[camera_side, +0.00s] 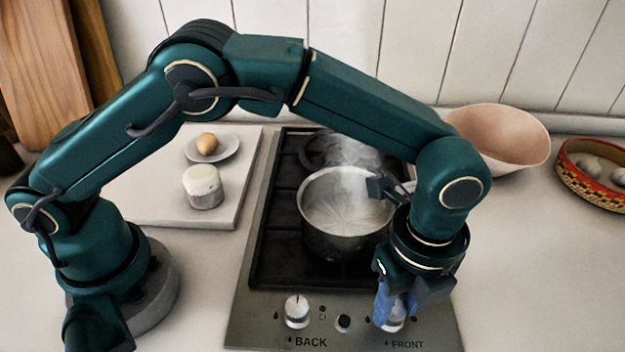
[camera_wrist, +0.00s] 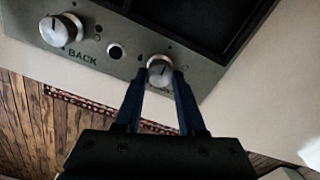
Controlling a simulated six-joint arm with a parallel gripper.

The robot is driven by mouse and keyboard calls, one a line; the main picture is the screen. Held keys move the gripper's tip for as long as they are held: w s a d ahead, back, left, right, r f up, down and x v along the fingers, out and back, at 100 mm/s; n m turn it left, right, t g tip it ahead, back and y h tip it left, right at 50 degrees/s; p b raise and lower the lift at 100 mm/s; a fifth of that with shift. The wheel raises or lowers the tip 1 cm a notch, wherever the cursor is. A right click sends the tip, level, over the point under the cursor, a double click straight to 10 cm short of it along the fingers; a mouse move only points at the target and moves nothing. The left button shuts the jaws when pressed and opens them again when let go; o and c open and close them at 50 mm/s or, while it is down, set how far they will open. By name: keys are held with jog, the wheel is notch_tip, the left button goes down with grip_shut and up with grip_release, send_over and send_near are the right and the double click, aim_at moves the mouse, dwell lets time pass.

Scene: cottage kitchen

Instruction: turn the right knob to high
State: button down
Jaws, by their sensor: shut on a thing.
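The right knob (camera_side: 393,318) sits on the front strip of the stove above the label FRONT. In the wrist view this knob (camera_wrist: 160,71) shows between the fingertips, with a dark pointer line on its pale face. My gripper (camera_side: 388,304) points down over it with its blue fingers shut on the knob's sides; the fingers also show in the wrist view (camera_wrist: 159,82). In the side view the fingers partly hide the knob, and its exact setting is hard to read. The left knob (camera_side: 297,311), marked BACK, is untouched and also shows in the wrist view (camera_wrist: 61,29).
A steaming metal pot (camera_side: 341,240) stands on the stove (camera_side: 268,240) behind the knobs, close to my forearm. A white board (camera_side: 160,215) at left holds a jar (camera_side: 203,188) and an egg on a saucer (camera_side: 228,150). A pink bowl (camera_side: 507,140) and a patterned basket (camera_side: 590,189) stand at right.

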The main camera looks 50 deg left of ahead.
jog(key=n, duration=0.8)
jog(key=shift+w+r+n, duration=0.1)
jog(key=shift+w+n, duration=0.05)
jog(key=shift+n, duration=0.25)
jog(key=n, duration=0.4)
jog(key=shift+w+n, duration=0.1)
jog(key=shift+n, duration=2.1)
jog(key=c, duration=0.5)
grip_release()
